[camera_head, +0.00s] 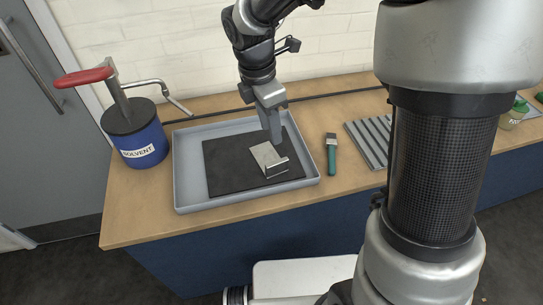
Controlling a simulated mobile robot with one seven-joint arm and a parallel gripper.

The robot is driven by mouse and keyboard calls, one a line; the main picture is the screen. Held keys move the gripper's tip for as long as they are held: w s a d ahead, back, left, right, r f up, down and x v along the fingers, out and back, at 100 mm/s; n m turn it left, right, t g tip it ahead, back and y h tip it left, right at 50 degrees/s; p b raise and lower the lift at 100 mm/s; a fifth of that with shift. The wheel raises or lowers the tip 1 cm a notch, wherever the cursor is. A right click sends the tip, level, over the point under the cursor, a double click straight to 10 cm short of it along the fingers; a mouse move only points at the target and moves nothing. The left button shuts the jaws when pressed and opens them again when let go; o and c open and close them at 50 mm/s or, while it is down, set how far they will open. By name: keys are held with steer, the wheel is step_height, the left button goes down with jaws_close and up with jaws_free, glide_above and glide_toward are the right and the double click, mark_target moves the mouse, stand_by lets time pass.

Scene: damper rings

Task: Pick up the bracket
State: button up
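The bracket (265,157) is a light metal plate with a raised, bent edge at its front. It lies on a black mat (223,171) inside a grey tray (184,191) on the wooden bench. My gripper (276,139) points down just above or at the back right edge of the bracket. I cannot tell whether it touches the bracket. The fingers look like one block from this side, so the gap between them is hidden.
A blue solvent can (140,141) with a red-handled pump stands left of the tray. A green-handled brush or scraper (331,154) lies right of the tray. A ridged grey plate (370,140) lies farther right. My own arm link covers much of the right side.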

mark_target(277, 162)
steer(key=f, duration=0.5)
steer(key=d+f+b, duration=0.1)
steer(key=f, duration=0.4)
steer(key=w+d+f, duration=0.1)
steer(key=f, duration=0.4)
steer(key=shift+r, duration=0.1)
jaws_close()
